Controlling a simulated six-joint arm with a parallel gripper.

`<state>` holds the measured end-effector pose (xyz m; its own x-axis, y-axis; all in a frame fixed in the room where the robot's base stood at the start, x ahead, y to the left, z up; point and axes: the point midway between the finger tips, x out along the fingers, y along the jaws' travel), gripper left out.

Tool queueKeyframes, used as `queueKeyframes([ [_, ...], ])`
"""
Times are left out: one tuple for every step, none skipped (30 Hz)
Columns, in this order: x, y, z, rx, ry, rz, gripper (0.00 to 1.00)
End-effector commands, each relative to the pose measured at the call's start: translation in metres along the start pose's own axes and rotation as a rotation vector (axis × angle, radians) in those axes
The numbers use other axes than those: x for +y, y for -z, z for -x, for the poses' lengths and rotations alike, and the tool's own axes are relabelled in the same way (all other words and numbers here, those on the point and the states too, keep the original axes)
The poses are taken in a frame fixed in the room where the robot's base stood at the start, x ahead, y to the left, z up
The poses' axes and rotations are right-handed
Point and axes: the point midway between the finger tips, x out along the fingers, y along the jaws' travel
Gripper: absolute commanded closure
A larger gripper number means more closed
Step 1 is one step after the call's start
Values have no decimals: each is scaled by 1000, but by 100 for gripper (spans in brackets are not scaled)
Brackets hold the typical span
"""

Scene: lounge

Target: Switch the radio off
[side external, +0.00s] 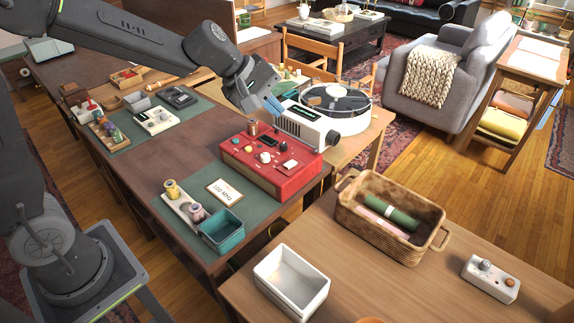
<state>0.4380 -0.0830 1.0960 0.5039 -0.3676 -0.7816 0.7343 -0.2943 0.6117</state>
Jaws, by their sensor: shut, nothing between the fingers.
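Which of the two is the radio is not certain. My gripper (273,104), with blue fingertips, is shut and empty, pointing down beside the white device's left end. Contact cannot be judged.
A turntable-like white round unit (338,105) stands behind the white device. A teal bin (222,231) and a tray of small pots (184,209) sit at the front. A wicker basket (344,216) and a white bin (268,270) stand on the wooden table at right.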

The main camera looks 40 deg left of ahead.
Motion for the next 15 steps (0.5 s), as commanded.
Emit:
queueKeyframes([
  [3, 13, -18, 0, -3, 93, 100],
  [5, 20, -27, 1, -7, 151, 100],
  [6, 30, -40, 6, -14, 227, 100],
  [7, 37, -49, 9, -18, 283, 100],
  [8, 44, -58, 14, -22, 338, 100],
  [8, 53, -69, 20, -27, 408, 100],
  [7, 60, -78, 26, -30, 457, 100],
  [6, 66, -85, 31, -32, 504, 100],
  [4, 73, -95, 39, -35, 560, 100],
  [2, 78, -102, 44, -36, 600, 100],
  [1, 83, -108, 49, -38, 634, 100],
  [-1, 89, -114, 56, -40, 675, 100],
  [-2, 92, -118, 60, -41, 702, 100],
  [-4, 95, -122, 64, -42, 724, 100],
  [-5, 98, -126, 68, -44, 748, 100],
])
